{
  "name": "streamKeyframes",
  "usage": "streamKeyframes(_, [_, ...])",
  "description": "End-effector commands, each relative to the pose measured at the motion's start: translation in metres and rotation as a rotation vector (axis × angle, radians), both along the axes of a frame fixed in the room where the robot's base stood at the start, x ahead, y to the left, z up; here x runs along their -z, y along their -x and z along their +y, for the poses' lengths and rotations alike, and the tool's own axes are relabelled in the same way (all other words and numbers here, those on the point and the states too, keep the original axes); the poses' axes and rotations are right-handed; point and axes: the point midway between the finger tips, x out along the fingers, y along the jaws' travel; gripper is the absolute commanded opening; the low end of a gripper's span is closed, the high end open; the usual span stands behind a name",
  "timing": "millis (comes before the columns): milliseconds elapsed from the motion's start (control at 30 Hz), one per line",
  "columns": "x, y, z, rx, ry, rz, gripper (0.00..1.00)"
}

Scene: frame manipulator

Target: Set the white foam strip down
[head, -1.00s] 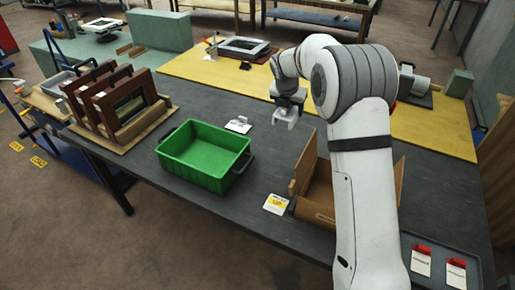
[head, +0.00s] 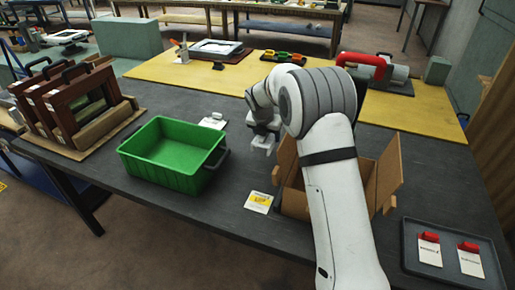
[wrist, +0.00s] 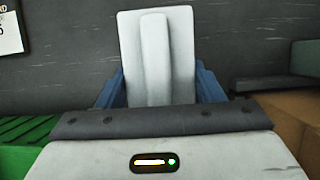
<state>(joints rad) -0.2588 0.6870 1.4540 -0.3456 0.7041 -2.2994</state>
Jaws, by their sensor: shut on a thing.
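My gripper (head: 264,141) is shut on the white foam strip (wrist: 155,50), which lies between the blue fingers (wrist: 107,88) in the wrist view. The strip is a pale flat piece with a raised rib along its middle. In the head view the strip shows as a small white shape (head: 263,143) under the gripper. It is over the dark grey table (head: 225,215), between the green bin and the cardboard box. I cannot tell whether it touches the table. Its near end is hidden by the gripper body.
The green bin (head: 155,172) stands left of the gripper. The open cardboard box (head: 294,203) is to the right, partly behind my arm. A yellow-marked card (head: 258,201) lies before the box. Brown frames (head: 70,100) stand far left. A grey tray (head: 410,262) with red-topped cards is front right.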

Motion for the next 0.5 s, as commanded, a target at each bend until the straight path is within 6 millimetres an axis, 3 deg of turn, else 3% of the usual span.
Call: streamKeyframes(500, [0.056,0.001,0.001,-0.001,0.0,0.001,0.4])
